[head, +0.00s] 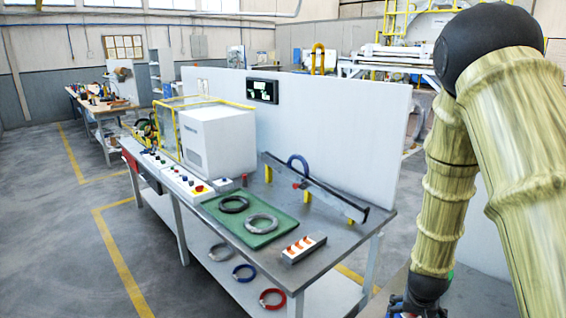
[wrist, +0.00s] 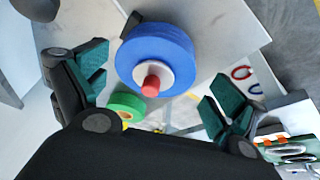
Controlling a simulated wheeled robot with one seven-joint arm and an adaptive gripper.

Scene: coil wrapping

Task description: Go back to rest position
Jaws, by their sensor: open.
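My gripper (wrist: 155,80) is open in the wrist view, its two dark, green-padded fingers spread wide with nothing held. A blue disc (wrist: 150,48) with a pale hub and a red peg shows beyond and between the fingers. A green ring (wrist: 126,105) shows below it, partly hidden. I cannot tell how far the fingers are from the disc; no contact shows. In the head view my arm hangs down at the right, and only part of the gripper (head: 418,306) shows at the bottom edge, beside the workbench.
The grey workbench (head: 345,228) holds a green mat (head: 285,232) with two coils, a switch box (head: 304,247), a white machine (head: 217,138) and a sloped rail (head: 315,190) with a blue ring. Several coils lie on the lower shelf (head: 205,247). Floor to the left is clear.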

